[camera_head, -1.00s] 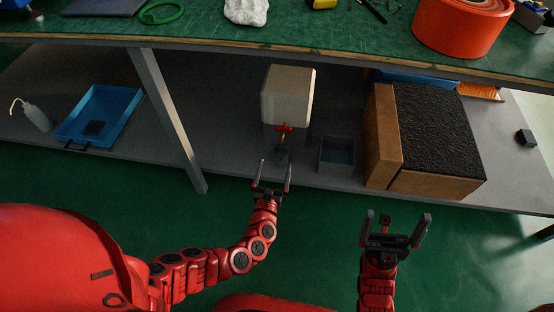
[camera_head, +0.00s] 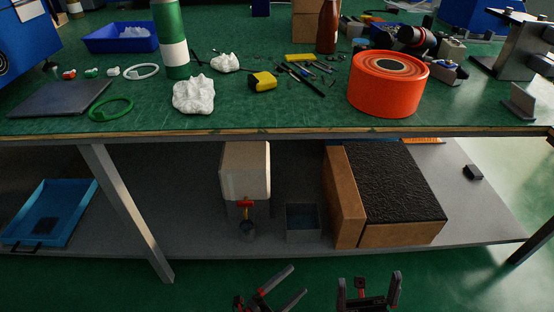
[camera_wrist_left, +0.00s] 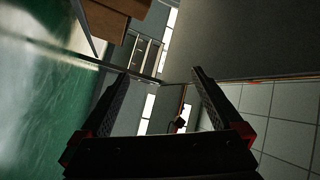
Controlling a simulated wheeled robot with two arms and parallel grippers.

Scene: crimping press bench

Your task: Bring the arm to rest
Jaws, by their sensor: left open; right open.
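My left gripper (camera_head: 283,286) is at the bottom of the head view, in front of the bench's lower shelf. It is tilted, with its fingers apart and nothing between them. In the left wrist view its two fingers (camera_wrist_left: 165,88) are spread and empty. My right gripper (camera_head: 369,288) is at the bottom edge, to the right of the left one. Its fingers point up and are apart, with nothing between them. Most of both arms lies below the head view.
The lower shelf (camera_head: 190,235) holds a white container with a red tap (camera_head: 245,172), a small grey bin (camera_head: 303,222), a black-topped box (camera_head: 385,180) and a blue tray (camera_head: 52,212). A bench leg (camera_head: 125,213) stands left. The green bench top (camera_head: 220,116) carries an orange roll (camera_head: 388,90).

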